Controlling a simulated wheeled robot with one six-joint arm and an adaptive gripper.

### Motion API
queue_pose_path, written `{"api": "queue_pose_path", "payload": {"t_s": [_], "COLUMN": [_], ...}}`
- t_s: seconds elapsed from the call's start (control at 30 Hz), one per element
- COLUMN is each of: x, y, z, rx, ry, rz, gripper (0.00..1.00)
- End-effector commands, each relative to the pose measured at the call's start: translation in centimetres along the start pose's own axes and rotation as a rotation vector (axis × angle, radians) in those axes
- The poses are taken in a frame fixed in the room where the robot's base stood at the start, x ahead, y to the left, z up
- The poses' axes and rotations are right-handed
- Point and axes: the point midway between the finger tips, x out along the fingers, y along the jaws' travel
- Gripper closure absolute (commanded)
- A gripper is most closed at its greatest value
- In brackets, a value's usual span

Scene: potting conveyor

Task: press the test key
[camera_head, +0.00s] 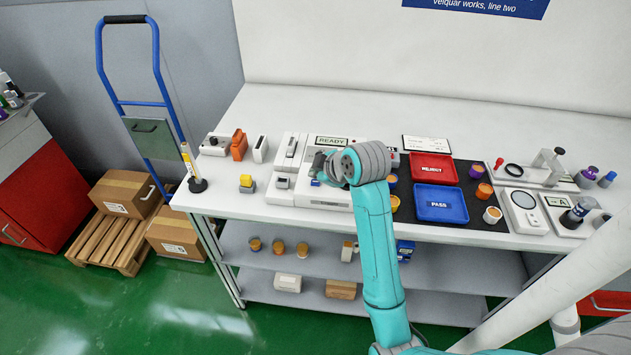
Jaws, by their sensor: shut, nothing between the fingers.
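A white tester (309,193) stands on the bench, with a display (331,141) at its back that reads READY. A small blue patch (315,183) shows low on its front, beside my gripper; it may be the test key, but it is too small to be sure. My teal arm and grey wrist hide the tester's right side. I cannot tell whether the fingertips touch anything.
A red REJECT tray (433,159) and a blue PASS tray (421,213) lie on a dark mat to the right, with several small pots around them. An orange block (239,146) and white devices stand to the left. The bench's back strip is mostly clear.

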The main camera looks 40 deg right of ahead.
Motion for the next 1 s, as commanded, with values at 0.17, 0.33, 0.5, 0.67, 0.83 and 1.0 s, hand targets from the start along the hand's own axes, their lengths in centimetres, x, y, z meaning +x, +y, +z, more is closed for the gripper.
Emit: {"api": "queue_pose_path", "payload": {"t_s": [0.17,0.33,0.5,0.67,0.83,1.0], "x": [0.0,0.02,0.31,0.56,0.56,0.58], "y": [0.0,-0.02,-0.23,-0.41,-0.41,-0.43], "z": [0.0,0.02,0.23,0.42,0.42,0.43], "rx": [0.0,0.0,0.0,0.0,0.0,0.0], "ry": [0.0,0.0,0.0,0.0,0.0,0.0], "rz": [0.0,0.0,0.0,0.0,0.0,0.0], "gripper": [1.0,1.0,1.0,1.0,1.0,1.0]}}
